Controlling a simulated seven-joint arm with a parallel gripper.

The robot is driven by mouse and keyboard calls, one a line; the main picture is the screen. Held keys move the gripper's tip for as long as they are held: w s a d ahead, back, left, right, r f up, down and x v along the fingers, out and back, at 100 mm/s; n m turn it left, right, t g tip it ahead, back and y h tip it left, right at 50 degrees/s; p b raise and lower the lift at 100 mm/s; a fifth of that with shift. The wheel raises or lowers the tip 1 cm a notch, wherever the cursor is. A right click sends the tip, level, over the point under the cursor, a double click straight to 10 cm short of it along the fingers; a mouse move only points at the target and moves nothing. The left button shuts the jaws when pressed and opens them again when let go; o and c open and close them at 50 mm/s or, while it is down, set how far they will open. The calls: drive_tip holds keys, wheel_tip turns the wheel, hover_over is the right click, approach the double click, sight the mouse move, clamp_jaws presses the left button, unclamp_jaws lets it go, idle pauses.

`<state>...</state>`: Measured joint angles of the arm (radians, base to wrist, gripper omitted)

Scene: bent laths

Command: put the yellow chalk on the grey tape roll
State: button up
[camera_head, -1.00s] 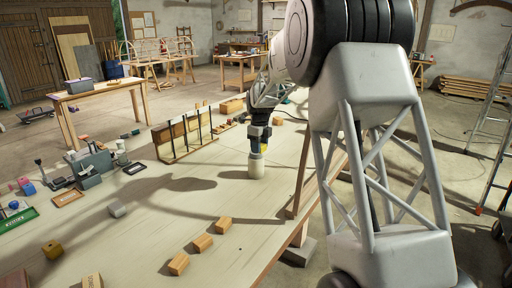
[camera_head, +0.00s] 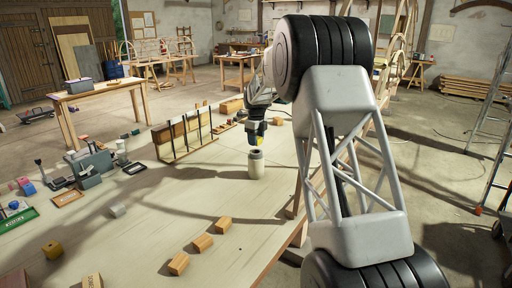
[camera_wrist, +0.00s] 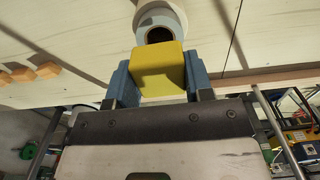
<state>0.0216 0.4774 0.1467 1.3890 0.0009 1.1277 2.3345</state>
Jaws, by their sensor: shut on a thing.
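The yellow chalk (camera_wrist: 158,70) is a block clamped between the two blue fingers of my gripper (camera_wrist: 153,84) in the wrist view. In the head view my gripper (camera_head: 257,138) hangs over the bench with a bit of yellow at its tip. The grey tape roll (camera_head: 256,154) is a ring with a dark hole, on top of an upright pale cylinder (camera_head: 256,170). In the wrist view the roll (camera_wrist: 160,18) lies just beyond the chalk, which covers part of its near rim. In the head view a small gap shows between chalk and roll.
Three wooden blocks (camera_head: 202,243) lie at the bench front. A grey block (camera_head: 117,210) and a yellow-brown block (camera_head: 52,250) lie to the left. A rack of panels (camera_head: 184,133) stands behind left of the roll. The bench around the cylinder is clear.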

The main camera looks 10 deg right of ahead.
sight(256, 152)
drive_tip(key=shift+f, duration=0.15)
drive_tip(key=shift+f, duration=1.65)
drive_tip(key=shift+f, duration=0.15)
drive_tip(key=o, duration=1)
wheel_tip(256, 152, up, 12)
drive_tip(key=shift+r, duration=0.15)
